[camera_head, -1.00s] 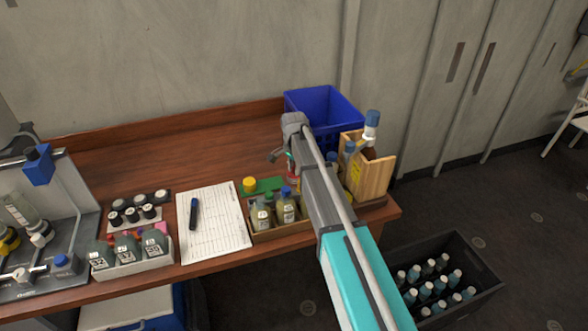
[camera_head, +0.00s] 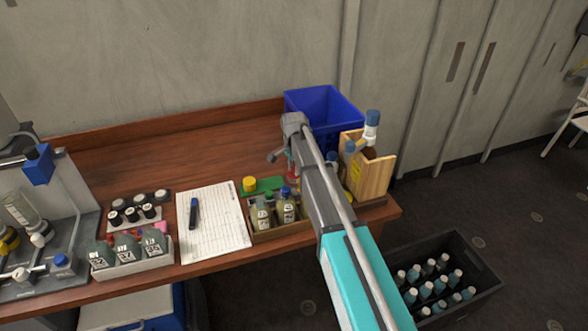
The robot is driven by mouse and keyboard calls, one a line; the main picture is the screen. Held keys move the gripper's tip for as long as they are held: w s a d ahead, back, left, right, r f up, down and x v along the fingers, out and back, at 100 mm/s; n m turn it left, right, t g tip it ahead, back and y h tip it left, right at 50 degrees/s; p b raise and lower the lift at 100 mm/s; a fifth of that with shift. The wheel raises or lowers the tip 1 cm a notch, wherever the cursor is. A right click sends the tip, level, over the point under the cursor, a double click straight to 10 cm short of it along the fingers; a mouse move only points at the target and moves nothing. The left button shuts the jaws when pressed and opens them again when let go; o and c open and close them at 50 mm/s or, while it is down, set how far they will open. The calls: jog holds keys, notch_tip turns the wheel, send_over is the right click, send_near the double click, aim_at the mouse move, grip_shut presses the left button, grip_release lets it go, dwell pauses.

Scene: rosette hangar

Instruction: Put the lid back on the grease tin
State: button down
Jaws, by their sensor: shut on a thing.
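My gripper (camera_head: 284,160) is near the right end of the wooden bench, beside my grey forearm. It is small and partly covered by the arm. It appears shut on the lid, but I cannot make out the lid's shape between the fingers. A small red item (camera_head: 293,179) shows just below the gripper, half hidden by the arm; I cannot tell whether it is the grease tin. A round yellow piece (camera_head: 249,184) sits on a green mat (camera_head: 270,185) to the left of the gripper.
A tray of bottles (camera_head: 275,232) stands in front of the mat, near the bench edge. A blue crate (camera_head: 325,105) is behind my arm, and a wooden holder with bottles (camera_head: 375,175) is to its right. A clipboard sheet (camera_head: 212,225) lies left. The back bench is clear.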

jog(key=shift+c, duration=2)
grip_release()
jog(key=o, duration=0.4)
jog(key=shift+r, duration=0.15)
jog(key=shift+r+p, duration=3.35)
jog(key=shift+p, duration=0.2)
grip_shut()
